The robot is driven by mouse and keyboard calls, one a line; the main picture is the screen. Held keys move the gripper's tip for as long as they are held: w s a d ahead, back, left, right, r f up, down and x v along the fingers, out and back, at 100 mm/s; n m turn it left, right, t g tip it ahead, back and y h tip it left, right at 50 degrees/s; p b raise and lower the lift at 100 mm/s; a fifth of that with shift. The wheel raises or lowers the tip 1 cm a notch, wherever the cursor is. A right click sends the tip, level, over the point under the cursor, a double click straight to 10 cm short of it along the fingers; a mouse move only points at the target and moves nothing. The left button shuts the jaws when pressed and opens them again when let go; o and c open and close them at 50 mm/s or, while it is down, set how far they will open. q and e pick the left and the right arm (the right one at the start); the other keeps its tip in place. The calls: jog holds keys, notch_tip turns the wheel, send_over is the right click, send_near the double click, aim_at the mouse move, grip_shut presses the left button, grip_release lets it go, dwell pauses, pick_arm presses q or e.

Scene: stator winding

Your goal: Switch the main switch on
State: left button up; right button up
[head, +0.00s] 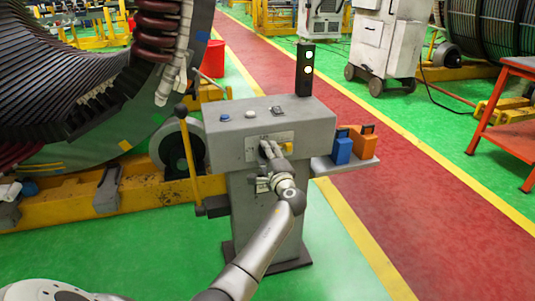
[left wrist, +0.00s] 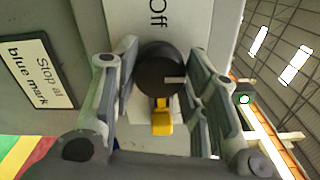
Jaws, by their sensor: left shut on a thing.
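The main switch is a round black knob (left wrist: 160,70) with a pale mark pointing right in the left wrist view. It sits on a plate with the word "Off" above it and a yellow part (left wrist: 162,118) below it. My left gripper (left wrist: 163,58) is around the knob, with a finger on each side, shut on it. In the head view my left gripper (head: 268,149) is at the front plate (head: 253,149) of the grey control post (head: 218,137) and hides the knob. My right gripper is in neither view.
A signal light (head: 306,69) with two lit lamps stands on the post. A yellow lever (head: 188,150) rises on the left. A "Stop at blue mark" label (left wrist: 38,70) is beside the knob.

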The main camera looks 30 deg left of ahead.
pick_arm(q)
jog(key=o, duration=1)
jog(key=shift+d, duration=0.1)
jog(key=v, duration=1.2)
